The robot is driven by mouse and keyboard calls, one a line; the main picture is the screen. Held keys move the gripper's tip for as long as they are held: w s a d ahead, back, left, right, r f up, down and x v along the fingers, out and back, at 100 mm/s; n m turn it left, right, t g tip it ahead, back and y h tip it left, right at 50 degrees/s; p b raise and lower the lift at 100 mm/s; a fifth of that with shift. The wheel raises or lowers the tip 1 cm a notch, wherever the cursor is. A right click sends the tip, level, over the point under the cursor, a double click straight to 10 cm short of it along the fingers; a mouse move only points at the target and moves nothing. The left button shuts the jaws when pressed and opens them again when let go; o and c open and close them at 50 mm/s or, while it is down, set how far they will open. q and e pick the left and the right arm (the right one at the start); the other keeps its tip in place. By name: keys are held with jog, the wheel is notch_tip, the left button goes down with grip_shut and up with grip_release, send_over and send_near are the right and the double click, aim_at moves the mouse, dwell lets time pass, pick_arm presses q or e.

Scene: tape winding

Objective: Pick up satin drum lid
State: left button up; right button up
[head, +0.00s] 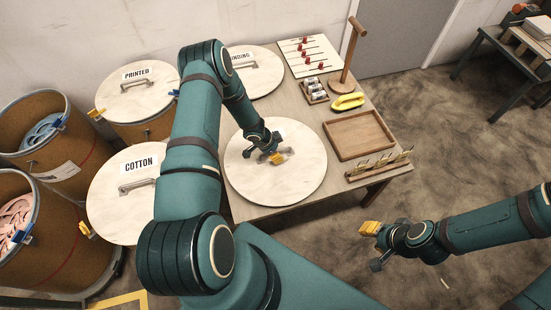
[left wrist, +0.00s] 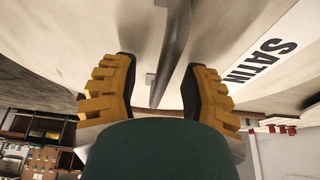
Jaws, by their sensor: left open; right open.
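The satin drum lid (head: 292,186) is a round pale disc lying flat on the wooden table. In the left wrist view the lid (left wrist: 80,35) fills the upper part, with the black word SATIN at right. Its grey bar handle (left wrist: 174,45) runs between the two yellow-padded fingers of my left gripper (left wrist: 160,85). In the head view my left gripper (head: 277,157) is over the middle of the lid, open, and hides most of the handle. Whether a finger touches the handle cannot be told. My right gripper (head: 371,235) is open and empty over the floor, right of the table.
The table also holds a wooden tray (head: 358,134), a yellow-handled tool (head: 347,101), a wooden stand (head: 351,50), a pegged board (head: 309,56) and a rack (head: 379,165). The COTTON lid (head: 112,207) and PRINTED lid (head: 135,97) are at left, beside open drums (head: 60,150).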

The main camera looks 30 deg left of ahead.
pick_arm(q)
jog(key=shift+c, duration=0.3)
grip_shut()
jog(key=shift+r, duration=0.1)
